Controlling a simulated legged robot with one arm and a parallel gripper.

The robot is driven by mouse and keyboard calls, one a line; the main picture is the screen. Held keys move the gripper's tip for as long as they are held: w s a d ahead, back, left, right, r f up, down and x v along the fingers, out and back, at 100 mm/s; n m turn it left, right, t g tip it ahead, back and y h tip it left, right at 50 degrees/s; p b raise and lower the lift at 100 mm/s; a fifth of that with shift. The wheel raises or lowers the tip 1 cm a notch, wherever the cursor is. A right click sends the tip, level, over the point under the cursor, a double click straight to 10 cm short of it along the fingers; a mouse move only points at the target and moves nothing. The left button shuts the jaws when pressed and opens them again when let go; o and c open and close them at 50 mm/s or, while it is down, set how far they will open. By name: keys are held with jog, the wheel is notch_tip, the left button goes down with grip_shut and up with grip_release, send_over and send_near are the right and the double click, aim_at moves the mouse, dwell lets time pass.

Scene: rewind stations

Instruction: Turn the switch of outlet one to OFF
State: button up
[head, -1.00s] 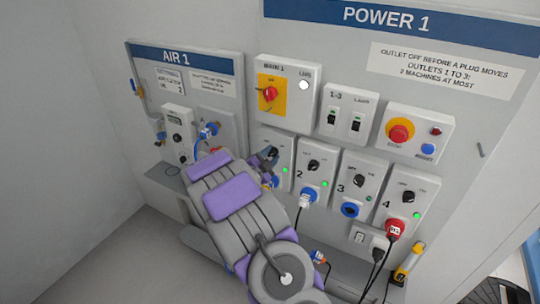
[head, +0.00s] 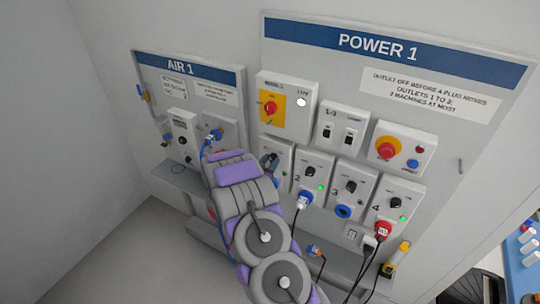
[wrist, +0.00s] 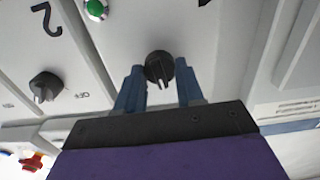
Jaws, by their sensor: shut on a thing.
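The outlet one switch is a black rotary knob (wrist: 159,68), seen between my two blue fingers in the wrist view, which is upside down. My gripper (wrist: 160,88) is shut on this knob. The pale end of the knob's pointer faces down in that view; its own labels are hidden or out of frame.
The outlet two knob (wrist: 46,87) is close beside in the wrist view. In the head view, a white plug (head: 304,201) is in outlet two, a red plug (head: 382,229) is in outlet four, and cables hang below. The main switch (head: 269,108) is just above.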

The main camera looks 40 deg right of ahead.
jog(key=n+p, duration=0.3)
jog(key=n, duration=0.1)
jog(key=shift+n+p, duration=0.3)
jog(key=shift+p, duration=0.1)
jog(key=shift+a+f+n+p, duration=0.1)
jog(key=shift+n+p, duration=0.9)
jog(key=shift+n, duration=0.5)
jog(key=shift+w, duration=0.1)
jog(key=o, duration=1)
jog(key=shift+w, duration=0.1)
jog(key=shift+o, duration=0.2)
jog(key=b+v, duration=0.1)
jog(key=v, duration=1.6)
jog(key=shift+a+b, duration=0.3)
jog(key=shift+b, duration=0.05)
